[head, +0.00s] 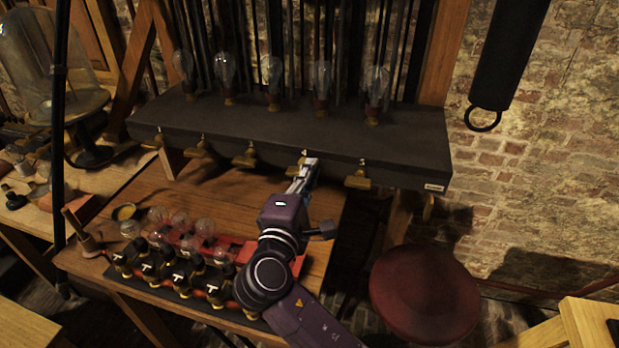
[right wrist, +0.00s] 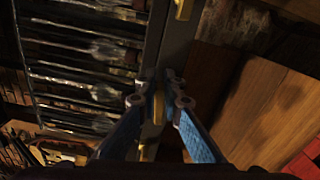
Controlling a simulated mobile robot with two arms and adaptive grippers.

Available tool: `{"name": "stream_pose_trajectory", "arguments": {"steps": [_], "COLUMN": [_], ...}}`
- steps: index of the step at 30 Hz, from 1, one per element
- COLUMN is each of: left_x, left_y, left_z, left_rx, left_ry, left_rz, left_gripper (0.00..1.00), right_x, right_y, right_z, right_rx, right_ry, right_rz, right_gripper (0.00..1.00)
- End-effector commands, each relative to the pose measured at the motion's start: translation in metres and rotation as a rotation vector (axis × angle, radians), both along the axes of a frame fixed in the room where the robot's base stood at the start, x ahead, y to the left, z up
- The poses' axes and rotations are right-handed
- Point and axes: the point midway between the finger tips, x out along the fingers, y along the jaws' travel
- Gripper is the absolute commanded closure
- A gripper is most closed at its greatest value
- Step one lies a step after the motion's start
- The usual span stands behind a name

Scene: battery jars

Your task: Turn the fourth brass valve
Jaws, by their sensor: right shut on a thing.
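Several brass valves hang in a row along the front edge of a dark shelf (head: 230,135). The first three from the left (head: 153,142) (head: 199,147) (head: 246,155) and the far right one (head: 358,178) show clear of my arm. My right gripper (head: 308,164) is at the fourth place, and its fingers mostly hide the fourth brass valve in the head view. In the right wrist view the gripper (right wrist: 158,98) has its blue fingers closed around the brass valve (right wrist: 158,107). My left gripper is not in view.
Glass bulbs (head: 271,70) stand on the shelf. Below, a wooden table (head: 160,195) carries a black and red apparatus with round bulbs (head: 205,228), close to my right arm. A red round stool (head: 425,290) stands at the right. A glass dome (head: 28,55) is at the far left.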

Motion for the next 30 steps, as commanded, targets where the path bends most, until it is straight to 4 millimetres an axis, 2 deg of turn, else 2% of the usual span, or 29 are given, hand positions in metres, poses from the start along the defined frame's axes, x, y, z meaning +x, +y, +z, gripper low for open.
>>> {"name": "stream_pose_trajectory", "arguments": {"steps": [5,20,21,25,30], "left_x": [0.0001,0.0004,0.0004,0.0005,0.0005], "left_y": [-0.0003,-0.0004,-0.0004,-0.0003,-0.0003], "left_z": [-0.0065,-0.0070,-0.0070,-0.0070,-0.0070], "left_rx": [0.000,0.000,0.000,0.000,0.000], "left_ry": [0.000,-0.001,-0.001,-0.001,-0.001], "left_rz": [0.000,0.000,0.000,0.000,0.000], "left_gripper": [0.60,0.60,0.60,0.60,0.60], "right_x": [-0.0003,-0.0003,-0.0003,-0.0003,-0.0001], "right_y": [-0.0003,-0.0003,-0.0002,-0.0001,-0.0001], "right_z": [-0.0031,-0.0027,-0.0027,-0.0024,-0.0020], "right_rx": [0.042,0.053,0.053,0.053,0.053], "right_ry": [-0.010,-0.014,-0.014,-0.014,-0.015], "right_rz": [-0.001,0.000,0.000,0.000,0.000], "right_gripper": [1.00,1.00,0.89,0.75,0.75]}}
